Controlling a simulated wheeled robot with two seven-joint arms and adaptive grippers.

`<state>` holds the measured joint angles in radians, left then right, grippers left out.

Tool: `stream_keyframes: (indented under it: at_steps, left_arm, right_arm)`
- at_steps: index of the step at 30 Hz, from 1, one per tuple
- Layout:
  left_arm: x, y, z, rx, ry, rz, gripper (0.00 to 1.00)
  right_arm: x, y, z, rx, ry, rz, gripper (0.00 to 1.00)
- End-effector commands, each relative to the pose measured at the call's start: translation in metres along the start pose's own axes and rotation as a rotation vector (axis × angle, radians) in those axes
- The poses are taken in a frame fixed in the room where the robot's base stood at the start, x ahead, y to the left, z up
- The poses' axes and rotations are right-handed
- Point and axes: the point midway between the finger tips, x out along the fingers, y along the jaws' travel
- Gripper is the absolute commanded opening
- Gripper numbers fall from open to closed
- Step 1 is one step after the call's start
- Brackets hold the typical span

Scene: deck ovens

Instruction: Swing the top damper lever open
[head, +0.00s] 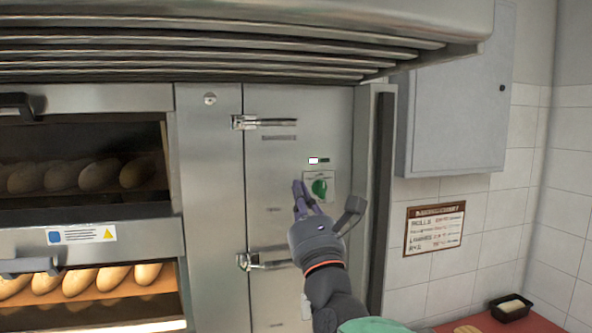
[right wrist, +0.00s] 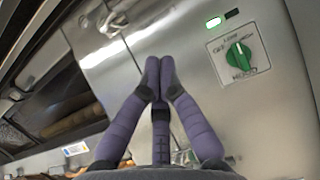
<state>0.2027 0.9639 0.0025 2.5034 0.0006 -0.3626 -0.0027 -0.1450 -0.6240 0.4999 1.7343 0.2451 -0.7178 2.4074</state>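The top damper lever (head: 272,122) is a bright metal bar on the upper part of the steel panel, lying about level and pointing right from its bracket. What looks like the same lever shows at the upper left of the right wrist view (right wrist: 112,22). My right gripper (head: 300,187) is below and to the right of the lever, apart from it, in front of the panel. In the right wrist view its purple fingertips (right wrist: 158,66) meet with nothing seen between them. My left gripper is not in view.
A green knob (head: 319,187) on a plate sits just right of my fingertips. A lower metal lever (head: 272,264) is partly near my wrist. The hood (head: 220,45) overhangs above. Deck ovens with loaves (head: 98,175) are left; a grey wall box (head: 455,110) is right.

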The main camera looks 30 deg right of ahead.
Motion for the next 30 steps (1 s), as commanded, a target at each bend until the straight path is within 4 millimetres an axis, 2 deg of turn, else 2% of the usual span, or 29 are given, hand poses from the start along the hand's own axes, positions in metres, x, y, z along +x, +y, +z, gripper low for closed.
stream_keyframes:
  at_steps: [16, 18, 22, 30]
  left_arm:
    - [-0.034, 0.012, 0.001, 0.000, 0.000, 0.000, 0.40]
    - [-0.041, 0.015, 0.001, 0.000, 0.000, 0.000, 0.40]
    - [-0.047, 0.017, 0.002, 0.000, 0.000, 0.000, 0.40]
    - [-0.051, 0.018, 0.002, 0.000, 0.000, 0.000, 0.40]
  right_arm:
    - [0.096, -0.001, 0.004, -0.001, 0.000, -0.001, 0.00]
    - [0.103, -0.001, 0.015, 0.001, -0.003, -0.001, 0.00]
    - [0.112, 0.000, 0.023, 0.001, 0.000, 0.000, 0.00]
    - [0.118, 0.000, 0.029, 0.001, -0.001, 0.001, 0.00]
